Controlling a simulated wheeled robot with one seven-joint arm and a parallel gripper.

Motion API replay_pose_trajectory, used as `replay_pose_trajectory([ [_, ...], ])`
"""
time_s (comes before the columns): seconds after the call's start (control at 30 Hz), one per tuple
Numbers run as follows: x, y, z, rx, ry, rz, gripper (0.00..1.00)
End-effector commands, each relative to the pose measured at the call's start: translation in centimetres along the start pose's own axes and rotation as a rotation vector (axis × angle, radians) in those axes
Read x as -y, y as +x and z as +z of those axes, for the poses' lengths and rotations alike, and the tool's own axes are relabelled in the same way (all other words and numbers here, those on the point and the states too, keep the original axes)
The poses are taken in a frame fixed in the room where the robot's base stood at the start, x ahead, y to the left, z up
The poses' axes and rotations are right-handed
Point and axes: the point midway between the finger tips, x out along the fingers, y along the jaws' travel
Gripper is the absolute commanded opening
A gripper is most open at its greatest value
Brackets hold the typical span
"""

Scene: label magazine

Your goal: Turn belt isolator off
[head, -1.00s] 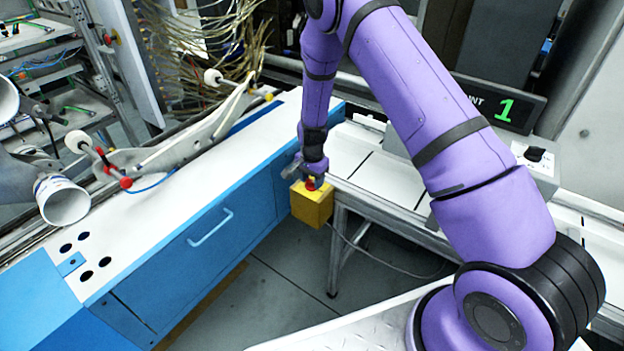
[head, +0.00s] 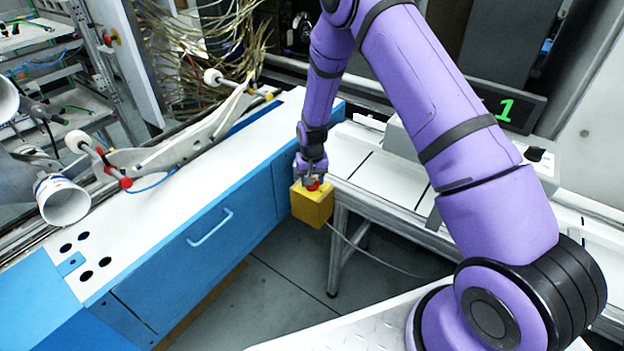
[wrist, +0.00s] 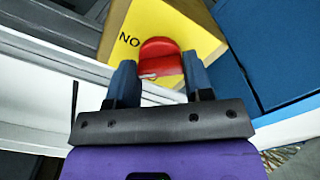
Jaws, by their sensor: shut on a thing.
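A yellow box (head: 312,206) with a red knob (head: 314,186) on top stands at the corner between the blue cabinet and the conveyor frame. In the wrist view the red knob (wrist: 160,57) sits between my two fingers, on the yellow face (wrist: 188,28) with part of a black label reading "NO" visible. My gripper (head: 312,180) points down over the box and is shut on the red knob. The fingers and the gripper (wrist: 160,80) hide part of the knob and the rest of the label, so its exact setting is unclear.
A blue cabinet (head: 205,240) with a white top lies to the left. The conveyor frame (head: 385,205) runs to the right. A grey box with a black knob (head: 535,153) and a display showing green "1" (head: 506,108) stand at the right. The floor in front is clear.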

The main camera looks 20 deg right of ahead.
Motion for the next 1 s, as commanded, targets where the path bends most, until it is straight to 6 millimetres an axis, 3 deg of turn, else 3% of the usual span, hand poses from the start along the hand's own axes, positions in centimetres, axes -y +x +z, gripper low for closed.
replay_pose_trajectory([
  [0.6, -0.05, -0.02, -0.04, 0.000, -0.568, -0.001, 0.23],
  [1.0, -0.02, -0.03, -0.04, -0.001, -0.798, 0.000, 0.23],
])
